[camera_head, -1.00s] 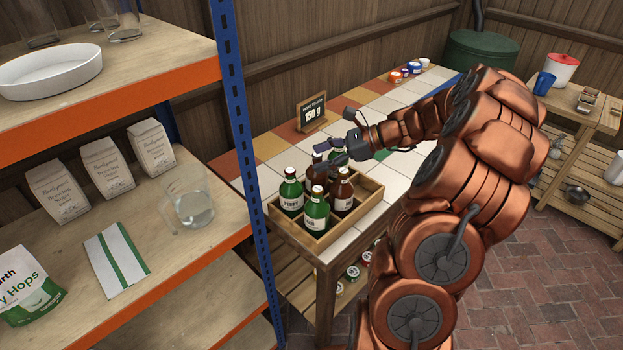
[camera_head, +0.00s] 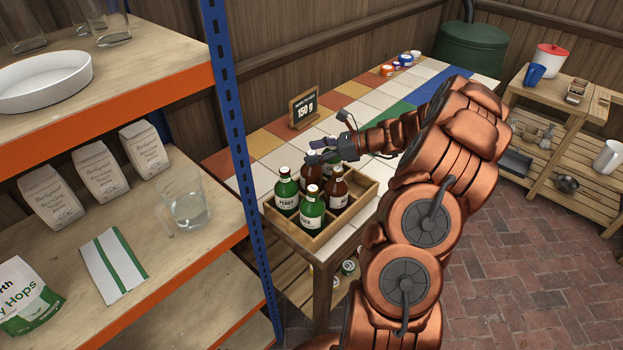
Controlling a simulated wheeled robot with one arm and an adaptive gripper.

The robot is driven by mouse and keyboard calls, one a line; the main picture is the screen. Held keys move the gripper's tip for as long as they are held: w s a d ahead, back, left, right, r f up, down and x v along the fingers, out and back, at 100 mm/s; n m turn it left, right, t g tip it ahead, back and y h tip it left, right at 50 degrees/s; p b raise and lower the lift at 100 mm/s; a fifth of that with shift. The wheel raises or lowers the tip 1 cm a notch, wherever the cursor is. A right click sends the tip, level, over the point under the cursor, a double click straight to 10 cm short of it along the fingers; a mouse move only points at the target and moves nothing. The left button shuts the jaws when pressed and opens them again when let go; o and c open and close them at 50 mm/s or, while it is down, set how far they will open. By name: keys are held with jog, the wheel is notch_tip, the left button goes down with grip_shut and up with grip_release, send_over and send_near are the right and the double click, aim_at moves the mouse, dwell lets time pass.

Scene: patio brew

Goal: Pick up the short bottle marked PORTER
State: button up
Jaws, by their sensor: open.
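A wooden crate (camera_head: 365,200) on the tiled table holds several bottles. A green bottle (camera_head: 286,197) at its left reads PERRY. Another green bottle (camera_head: 311,212) stands at the front, its label hard to read. A brown bottle (camera_head: 337,192) stands to the right, and a second brown bottle (camera_head: 312,173) stands behind, partly hidden. I cannot read PORTER on any label, and which bottle is the short one is unclear. My gripper (camera_head: 314,151) is open and empty, above the back of the crate, its fingers pointing left near the bottle tops.
A sign reading 150 g (camera_head: 304,108) stands behind the crate. A blue shelf post (camera_head: 240,150) rises close to the crate's left. A glass jug (camera_head: 187,207) stands on the shelf. Small coloured cans (camera_head: 397,66) sit at the table's far end. Tiles behind the crate are clear.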

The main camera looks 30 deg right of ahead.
jog(key=shift+w+a+f, duration=0.25)
jog(key=shift+w+a, duration=0.2)
jog(key=shift+w, duration=0.05)
grip_shut()
dwell(0.4)
